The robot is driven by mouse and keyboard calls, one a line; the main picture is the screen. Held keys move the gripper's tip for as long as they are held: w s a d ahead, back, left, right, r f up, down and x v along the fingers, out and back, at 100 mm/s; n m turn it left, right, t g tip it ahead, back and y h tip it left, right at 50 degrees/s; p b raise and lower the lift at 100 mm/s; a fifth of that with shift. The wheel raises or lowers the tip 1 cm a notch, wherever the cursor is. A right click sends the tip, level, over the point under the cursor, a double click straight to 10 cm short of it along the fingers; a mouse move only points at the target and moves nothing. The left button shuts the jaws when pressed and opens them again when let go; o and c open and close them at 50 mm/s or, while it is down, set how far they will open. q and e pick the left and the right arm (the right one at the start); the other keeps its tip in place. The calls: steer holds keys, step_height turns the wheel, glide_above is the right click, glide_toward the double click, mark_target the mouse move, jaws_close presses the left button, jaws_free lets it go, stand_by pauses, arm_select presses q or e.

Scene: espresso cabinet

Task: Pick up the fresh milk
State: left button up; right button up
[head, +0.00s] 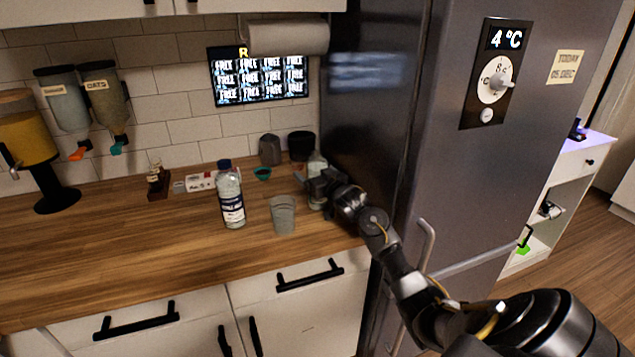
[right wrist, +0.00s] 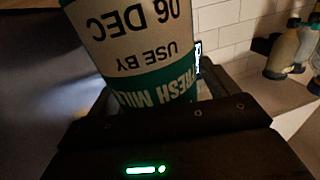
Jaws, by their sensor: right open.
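The fresh milk (right wrist: 140,45) fills the middle of the right wrist view; its label reads "FRESH MILK" and "USE BY 06 DEC", upside down there. In the head view the pale bottle (head: 317,164) stands on the counter beside the fridge, partly hidden by my right gripper (head: 318,187). My right gripper is open and right at the bottle; whether the fingers touch it is hidden. My left gripper is not in view.
Another bottle (head: 231,196) with a dark cap and a grey cup (head: 283,214) stand left of my right gripper on the wooden counter (head: 100,245). Dark canisters (head: 301,146) stand behind. The grey fridge (head: 450,130) rises close on the right.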

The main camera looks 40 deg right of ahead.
mark_target(326, 164)
steer(key=c, duration=1.4)
steer(key=shift+r, duration=0.2)
steer(key=shift+d+r+b, duration=0.1)
steer(key=shift+r+b, duration=0.4)
steer(key=shift+r, duration=0.75)
steer(key=s+r, duration=0.1)
steer(key=r, duration=0.1)
steer(key=s+r, duration=0.4)
steer(key=shift+r, duration=0.15)
steer(key=s+r, duration=0.3)
steer(key=s, duration=0.5)
steer(key=shift+s+d+r, duration=0.2)
steer(key=shift+s+r, duration=0.15)
steer(key=shift+r, duration=0.05)
steer(key=shift+s, duration=0.1)
